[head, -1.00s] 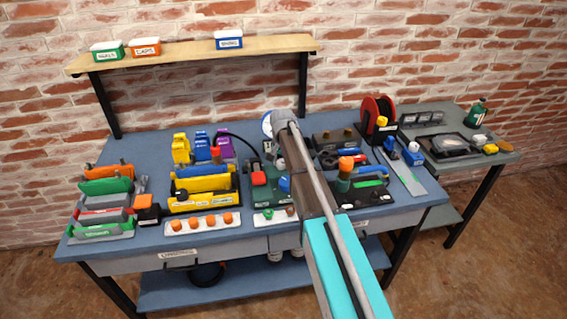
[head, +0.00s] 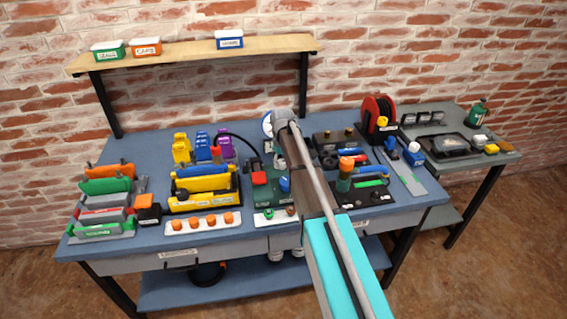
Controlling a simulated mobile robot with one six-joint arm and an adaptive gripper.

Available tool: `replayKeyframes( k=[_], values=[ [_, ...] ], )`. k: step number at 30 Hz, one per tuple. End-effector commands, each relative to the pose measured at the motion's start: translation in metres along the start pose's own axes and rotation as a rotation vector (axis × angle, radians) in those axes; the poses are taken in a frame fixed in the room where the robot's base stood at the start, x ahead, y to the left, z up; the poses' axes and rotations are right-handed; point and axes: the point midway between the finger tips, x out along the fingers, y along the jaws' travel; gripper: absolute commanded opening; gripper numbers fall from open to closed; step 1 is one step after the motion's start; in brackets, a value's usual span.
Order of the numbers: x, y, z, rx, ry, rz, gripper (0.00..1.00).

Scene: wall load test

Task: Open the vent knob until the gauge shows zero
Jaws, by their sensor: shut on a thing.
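A green unit (head: 263,193) stands mid-bench. A blue knob (head: 284,184) sits at its right side, next to my arm. I take this to be the vent knob, but no label on it can be read. A round white gauge face with a blue rim (head: 267,124) shows behind my wrist, partly covered; its needle cannot be read. My gripper (head: 281,172) points down below the wrist, mostly hidden by my arm. It appears shut on the blue knob, though the fingertips are hard to make out.
A yellow rack (head: 205,184) and a white strip with orange knobs (head: 202,222) stand to the left. A green cylinder with an orange top (head: 344,173) stands close to the right of my arm. A red reel (head: 377,116) is farther back right.

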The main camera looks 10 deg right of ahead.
Motion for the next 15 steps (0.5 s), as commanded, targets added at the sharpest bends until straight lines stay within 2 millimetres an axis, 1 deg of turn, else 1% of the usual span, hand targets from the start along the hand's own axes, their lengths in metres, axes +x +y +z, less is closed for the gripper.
replayKeyframes(
  k=[1,7,15],
  values=[
    [0.0004,-0.0015,0.0038,-0.026,-0.008,-0.003,0.03],
    [0.0004,-0.0012,0.0040,-0.096,-0.010,-0.003,0.03],
    [0.0004,-0.0006,0.0042,-0.116,-0.011,-0.002,0.03]
  ],
)
